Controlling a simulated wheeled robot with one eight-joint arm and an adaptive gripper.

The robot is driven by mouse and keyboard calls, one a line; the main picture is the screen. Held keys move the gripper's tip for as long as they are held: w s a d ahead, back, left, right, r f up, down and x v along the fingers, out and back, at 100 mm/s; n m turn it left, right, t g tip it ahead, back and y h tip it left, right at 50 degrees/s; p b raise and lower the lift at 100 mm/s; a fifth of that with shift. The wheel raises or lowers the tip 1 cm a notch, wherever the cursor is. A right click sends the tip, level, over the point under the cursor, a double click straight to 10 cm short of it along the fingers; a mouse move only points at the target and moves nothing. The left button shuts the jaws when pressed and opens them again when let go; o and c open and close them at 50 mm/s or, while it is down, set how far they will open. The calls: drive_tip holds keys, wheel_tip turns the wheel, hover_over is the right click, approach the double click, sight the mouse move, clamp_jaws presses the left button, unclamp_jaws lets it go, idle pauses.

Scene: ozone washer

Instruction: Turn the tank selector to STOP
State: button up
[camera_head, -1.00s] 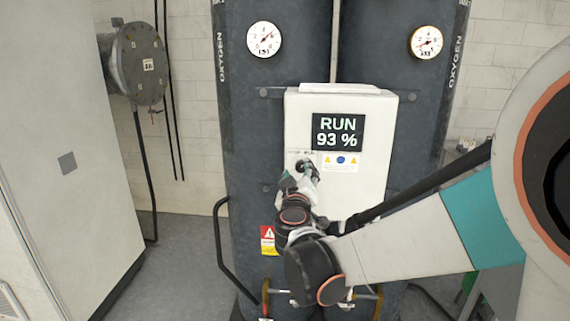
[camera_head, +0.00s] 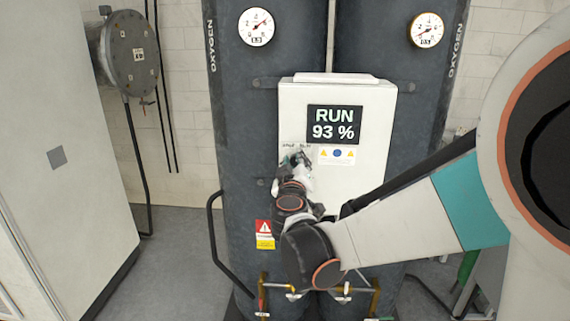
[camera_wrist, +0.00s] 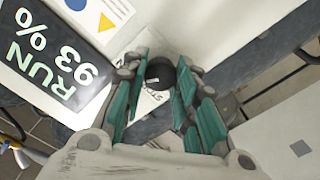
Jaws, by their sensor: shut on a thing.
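The tank selector is a round black knob (camera_wrist: 160,72) on the white control box (camera_head: 365,190), below its display. My gripper (camera_wrist: 158,84) has its green-padded fingers on both sides of the knob in the wrist view and is shut on it. In the head view my gripper (camera_head: 297,160) reaches the box below left of the display and hides most of the knob. The display (camera_head: 335,124) reads RUN 93 %. Small lettering shows above the knob, partly covered. I cannot tell which way the knob points.
Two dark oxygen tanks (camera_head: 235,130) stand behind the box, with gauges (camera_head: 256,27) above. A bent black rail (camera_head: 213,240) and brass-coloured valves (camera_head: 262,290) are low in front. A grey cabinet (camera_head: 60,130) stands at left, with open floor between.

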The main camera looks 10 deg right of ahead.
drive_tip(key=shift+n, duration=0.3)
drive_tip(key=n, duration=0.5)
drive_tip(key=shift+n, duration=0.3)
drive_tip(key=n, duration=0.5)
drive_tip(key=shift+n, duration=0.3)
drive_tip(key=o, duration=1.1)
drive_tip(key=shift+a, duration=0.1)
